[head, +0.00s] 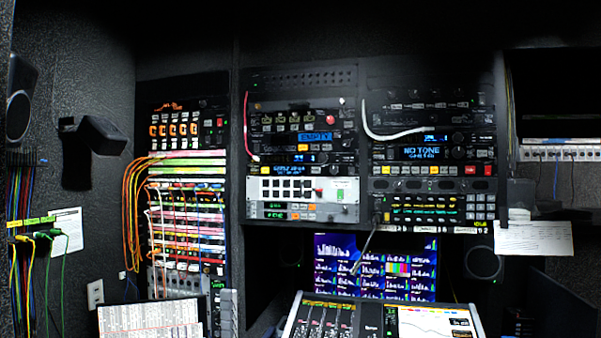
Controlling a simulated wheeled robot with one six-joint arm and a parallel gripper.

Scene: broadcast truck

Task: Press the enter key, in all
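I cannot pick out an enter key by its label; the key lettering is too small to read. Several key groups show in the head view. A small keypad with yellow-marked keys (480,206) sits at the right end of a panel in the right rack. Above it, a unit with a blue "NO TONE" display (422,152) has a row of small buttons (418,170) under the display. A white panel with dark square buttons (290,189) sits in the middle rack. My gripper is not in view.
A lit console (380,318) stands at the front below a multi-picture monitor (375,266). Orange cables (133,205) loop out at the left rack. A printed sheet (150,320) is at the lower left.

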